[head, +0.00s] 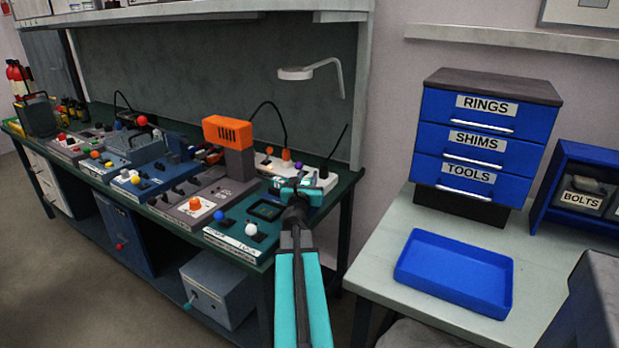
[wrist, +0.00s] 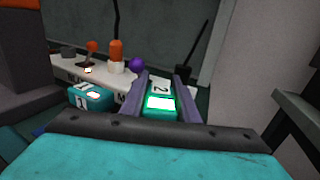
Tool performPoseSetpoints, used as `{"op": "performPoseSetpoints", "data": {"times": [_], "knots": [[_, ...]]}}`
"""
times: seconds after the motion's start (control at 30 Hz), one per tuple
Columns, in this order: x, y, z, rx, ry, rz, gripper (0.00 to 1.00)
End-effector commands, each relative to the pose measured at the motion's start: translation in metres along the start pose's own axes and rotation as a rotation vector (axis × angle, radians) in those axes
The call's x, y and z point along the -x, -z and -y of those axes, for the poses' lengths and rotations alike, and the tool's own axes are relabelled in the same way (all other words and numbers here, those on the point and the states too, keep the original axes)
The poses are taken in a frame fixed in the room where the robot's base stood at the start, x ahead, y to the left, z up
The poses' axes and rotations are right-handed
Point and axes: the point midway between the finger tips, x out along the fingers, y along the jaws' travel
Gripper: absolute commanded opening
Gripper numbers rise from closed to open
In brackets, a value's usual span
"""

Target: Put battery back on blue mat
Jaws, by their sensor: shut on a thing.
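My gripper (wrist: 160,95) is shut on a teal battery (wrist: 160,112) with a white label marked 2 and a bright lit patch. In the head view my gripper (head: 297,190) is at the near right end of the green workbench, and its jaws partly hide the battery. I cannot tell whether the battery is clear of the surface below it. A second teal battery (wrist: 90,97), marked 1, sits to the left of the jaws in the wrist view. No flat blue mat shows clearly; a shallow blue tray (head: 410,273) lies empty on the pale table at right.
An orange-topped grey post (head: 227,132) stands left of my gripper. Control panels with coloured knobs line the green workbench. A white panel (head: 318,182) is just behind the jaws. A blue drawer cabinet (head: 488,140) stands behind the tray. A gap separates workbench and table.

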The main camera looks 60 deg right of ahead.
Motion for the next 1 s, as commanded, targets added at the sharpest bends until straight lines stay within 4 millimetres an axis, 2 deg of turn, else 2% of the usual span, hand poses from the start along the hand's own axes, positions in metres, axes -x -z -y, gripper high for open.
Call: {"op": "performPoseSetpoints", "data": {"times": [0.7, 0.73, 0.8, 1.0], "knots": [[0.001, 0.015, 0.001, 0.0, 0.0, -0.005, 0.0], [0.001, 0.017, 0.001, 0.0, 0.0, -0.006, 0.33], [0.001, 0.017, 0.001, 0.0, 0.0, -0.007, 0.45], [0.002, 0.018, 0.001, 0.0, -0.001, -0.007, 0.47]]}}
